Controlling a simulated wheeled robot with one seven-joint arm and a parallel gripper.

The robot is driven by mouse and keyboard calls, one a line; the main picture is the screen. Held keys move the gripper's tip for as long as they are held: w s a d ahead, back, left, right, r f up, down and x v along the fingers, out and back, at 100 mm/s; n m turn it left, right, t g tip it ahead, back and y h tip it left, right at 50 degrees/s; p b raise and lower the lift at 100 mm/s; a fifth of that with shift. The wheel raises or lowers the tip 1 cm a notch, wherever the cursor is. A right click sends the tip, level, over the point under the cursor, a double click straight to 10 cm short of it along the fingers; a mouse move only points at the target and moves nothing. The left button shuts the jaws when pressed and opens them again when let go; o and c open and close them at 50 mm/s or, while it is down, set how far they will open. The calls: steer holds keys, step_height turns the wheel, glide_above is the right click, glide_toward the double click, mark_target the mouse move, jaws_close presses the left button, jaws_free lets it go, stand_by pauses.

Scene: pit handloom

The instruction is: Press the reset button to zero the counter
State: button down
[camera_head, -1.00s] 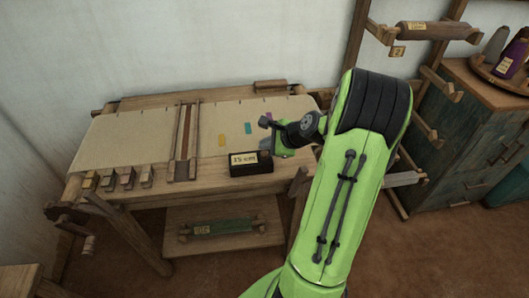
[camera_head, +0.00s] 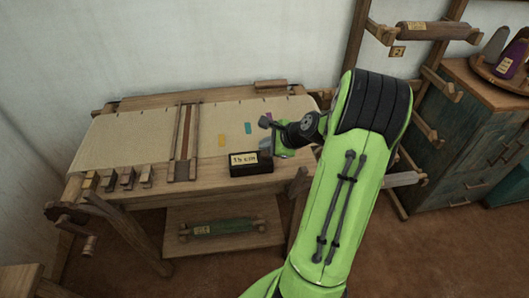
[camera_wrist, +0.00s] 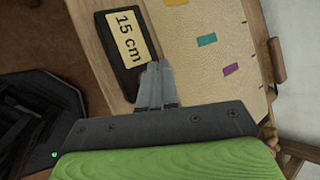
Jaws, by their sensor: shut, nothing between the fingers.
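The counter (camera_head: 251,168) is a black box on the front edge of the loom (camera_head: 215,188), with a pale label reading "15 cm". It also shows in the wrist view (camera_wrist: 124,50), where the label text is clear. My gripper (camera_wrist: 155,68) is shut and empty, its fingertips at the counter's right end. I cannot tell whether they touch it. In the head view my gripper (camera_head: 266,147) is partly hidden by my wrist, just behind and right of the counter. I cannot make out the reset button; the fingers may cover it.
Yellow, teal (camera_head: 248,128) and purple patches lie on the cloth (camera_head: 120,140). Several wooden blocks (camera_head: 127,177) line the loom's front left. A green roll (camera_head: 222,228) lies on the lower shelf. A dresser (camera_head: 460,135) with spools and a rack stand at right.

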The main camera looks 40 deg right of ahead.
mark_target(267, 155)
stand_by(0.3)
steer(key=shift+f, duration=0.45)
steer(key=shift+f+b, duration=0.45)
steer(key=shift+f, duration=0.15)
stand_by(0.5)
steer(key=shift+r, duration=0.15)
steer(key=shift+r+p, duration=0.9)
steer(key=shift+p, duration=0.15)
step_height(267, 155, up, 5)
steer(key=p, duration=0.5)
steer(key=shift+r, duration=0.1)
